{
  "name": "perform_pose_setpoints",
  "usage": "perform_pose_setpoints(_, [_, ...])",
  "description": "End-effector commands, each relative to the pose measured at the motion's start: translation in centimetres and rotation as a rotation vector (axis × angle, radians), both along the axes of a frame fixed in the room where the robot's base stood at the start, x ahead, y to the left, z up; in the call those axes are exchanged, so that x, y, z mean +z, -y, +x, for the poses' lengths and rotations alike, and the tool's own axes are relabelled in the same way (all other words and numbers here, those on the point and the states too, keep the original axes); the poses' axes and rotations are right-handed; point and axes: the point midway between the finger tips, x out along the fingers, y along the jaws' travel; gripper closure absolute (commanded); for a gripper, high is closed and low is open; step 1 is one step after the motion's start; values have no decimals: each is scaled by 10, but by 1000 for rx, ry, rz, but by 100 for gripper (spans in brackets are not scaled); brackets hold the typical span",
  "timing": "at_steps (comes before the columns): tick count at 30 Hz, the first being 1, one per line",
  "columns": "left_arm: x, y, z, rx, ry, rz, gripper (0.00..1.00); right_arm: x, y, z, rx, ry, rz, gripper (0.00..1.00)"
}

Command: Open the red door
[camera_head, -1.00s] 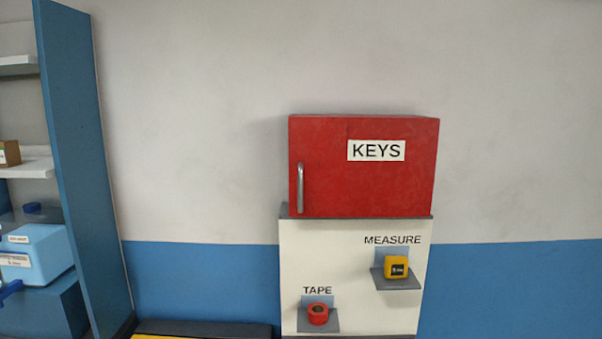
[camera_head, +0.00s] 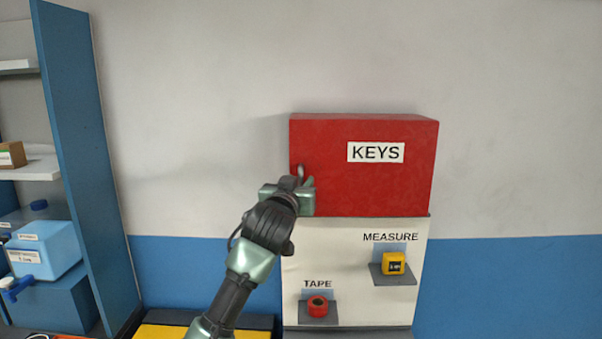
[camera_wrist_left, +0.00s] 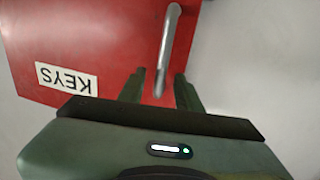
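The red door (camera_head: 375,185) is the front of a wall cabinet labelled KEYS and looks shut. It also shows upside down in the left wrist view (camera_wrist_left: 85,40). Its metal handle (camera_wrist_left: 169,45) is a vertical bar near the door's left edge, mostly hidden behind my gripper in the head view. My left gripper (camera_head: 303,178) is in front of the handle. In the left wrist view its two fingers (camera_wrist_left: 166,85) are apart, one on each side of the handle's end. I cannot tell whether they touch it. My right gripper is not in view.
Below the cabinet, a white panel (camera_head: 345,260) holds a yellow measure (camera_head: 393,264) and a red tape roll (camera_head: 317,306) on small shelves. A blue shelf unit (camera_head: 85,150) with boxes stands at the left. The wall around the cabinet is bare.

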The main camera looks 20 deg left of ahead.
Motion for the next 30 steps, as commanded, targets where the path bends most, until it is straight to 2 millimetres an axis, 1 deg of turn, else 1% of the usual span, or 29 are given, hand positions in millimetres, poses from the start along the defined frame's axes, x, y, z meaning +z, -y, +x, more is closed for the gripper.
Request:
perform_pose_setpoints(1, [4,0,7,1,-1,1,66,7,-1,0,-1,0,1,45])
perform_pose_setpoints(6, [1,-1,19,0,-1,0,66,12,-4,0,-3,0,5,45])
perform_pose_setpoints(14, [-1,-1,21,-1,1,0,66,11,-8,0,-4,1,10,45])
perform_pose_setpoints(15, [0,-1,21,-1,1,0,68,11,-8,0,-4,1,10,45])
perform_pose_setpoints(17, [0,-1,21,-1,1,0,85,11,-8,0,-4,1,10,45])
perform_pose_setpoints(18, [0,-1,21,-1,1,0,96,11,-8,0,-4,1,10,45])
perform_pose_setpoints(19, [0,-1,21,-1,1,0,100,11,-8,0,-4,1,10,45])
perform_pose_setpoints(30, [0,-1,21,-1,0,0,100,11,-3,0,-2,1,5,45])
